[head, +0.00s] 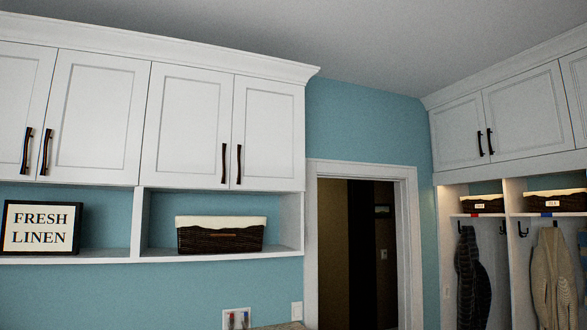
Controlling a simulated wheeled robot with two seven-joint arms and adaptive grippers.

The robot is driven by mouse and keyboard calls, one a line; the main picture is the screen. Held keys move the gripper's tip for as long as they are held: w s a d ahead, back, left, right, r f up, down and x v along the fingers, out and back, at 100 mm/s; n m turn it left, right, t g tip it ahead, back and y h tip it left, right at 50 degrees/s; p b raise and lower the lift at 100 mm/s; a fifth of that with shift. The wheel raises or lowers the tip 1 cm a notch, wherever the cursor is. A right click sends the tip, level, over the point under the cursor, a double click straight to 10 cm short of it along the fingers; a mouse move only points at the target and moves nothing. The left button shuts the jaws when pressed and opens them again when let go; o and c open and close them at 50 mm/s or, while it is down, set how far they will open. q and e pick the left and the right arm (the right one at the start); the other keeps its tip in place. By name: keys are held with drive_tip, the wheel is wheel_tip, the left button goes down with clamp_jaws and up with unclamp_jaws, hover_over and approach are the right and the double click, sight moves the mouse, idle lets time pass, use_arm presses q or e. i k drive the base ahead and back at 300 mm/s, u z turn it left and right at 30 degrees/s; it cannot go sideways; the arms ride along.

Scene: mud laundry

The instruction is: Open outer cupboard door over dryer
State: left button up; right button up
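White upper cupboards hang along the left wall, and all their doors are shut. The rightmost door (270,130) is at the end of the row, with a dark vertical handle (239,164) near its lower left edge. Beside it is another white door (187,125) with a dark handle (224,163) near its lower right edge. Further left is a pair of doors (95,115) with dark handles (46,151). No dryer is in view below the shelf. Neither of my grippers is in view.
An open shelf under the cupboards holds a dark basket (220,238) and a "FRESH LINEN" sign (40,228). A doorway (350,250) stands in the middle. At right are more cupboards (500,115) above cubbies with hanging clothes (553,280).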

sight(267, 152)
drive_tip(key=z, duration=0.05)
drive_tip(key=i, duration=1)
drive_tip(key=u, duration=0.25)
